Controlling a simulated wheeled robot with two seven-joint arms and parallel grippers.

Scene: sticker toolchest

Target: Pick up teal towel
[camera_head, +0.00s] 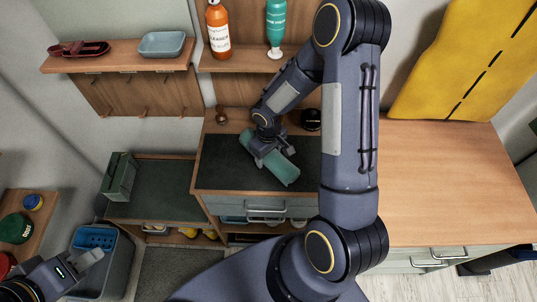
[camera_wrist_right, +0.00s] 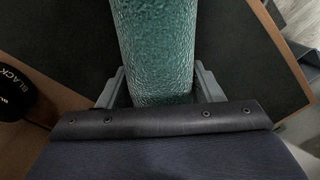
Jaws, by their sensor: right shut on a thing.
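The teal towel (camera_head: 281,167) is a rolled cylinder over the dark mat (camera_head: 222,163) on the tool chest top in the head view. My right gripper (camera_head: 268,152) is around it and shut on it. In the right wrist view the textured towel (camera_wrist_right: 152,45) lies between the two fingers of my right gripper (camera_wrist_right: 160,88). I cannot tell whether the towel touches the mat. My left gripper (camera_head: 85,262) is at the lower left, apart from the towel; its fingers are too unclear to read.
A black round object (camera_head: 311,119) stands behind the mat; it also shows in the right wrist view (camera_wrist_right: 14,92). An orange cleaner bottle (camera_head: 218,32) and teal bottle (camera_head: 276,25) stand on the shelf above. The wooden counter (camera_head: 450,180) at right is clear.

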